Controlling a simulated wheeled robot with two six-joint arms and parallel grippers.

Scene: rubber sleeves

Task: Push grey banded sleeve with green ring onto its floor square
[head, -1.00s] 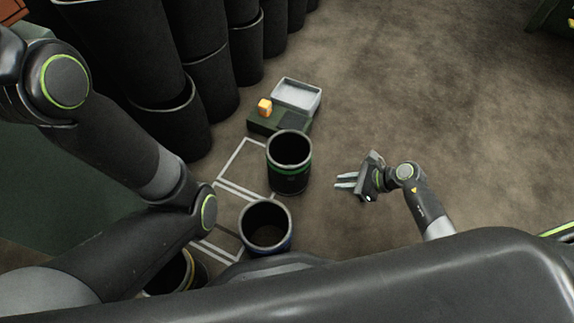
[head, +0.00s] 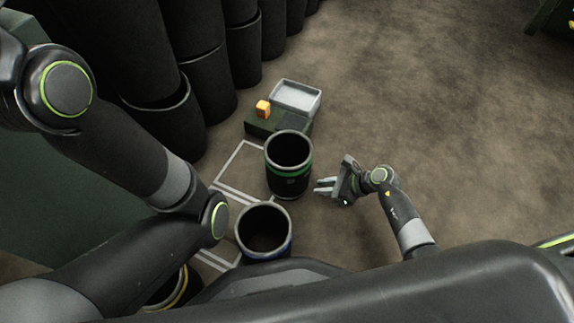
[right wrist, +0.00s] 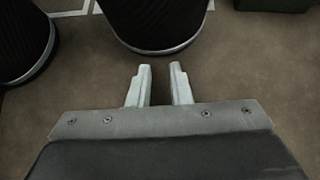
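The grey banded sleeve with the green ring (head: 289,178) stands upright at the right side of a white-outlined floor square (head: 239,148), mostly to the right of it. My right gripper (head: 319,187) is low, just right of this sleeve, its fingers pointing at it. In the right wrist view the two fingers (right wrist: 161,68) are apart with nothing between them. The sleeve's lower part (right wrist: 155,22) is just ahead of the fingertips, with a small gap of floor. My left arm crosses the left side of the head view; its gripper is not visible.
A sleeve with a blue ring (head: 265,249) stands nearer me, and one with a yellow ring (head: 176,294) is partly hidden by my arm. Behind are a green block (head: 262,124) with an orange object (head: 263,109), and a grey tray (head: 297,96). Tall dark sleeves line the left.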

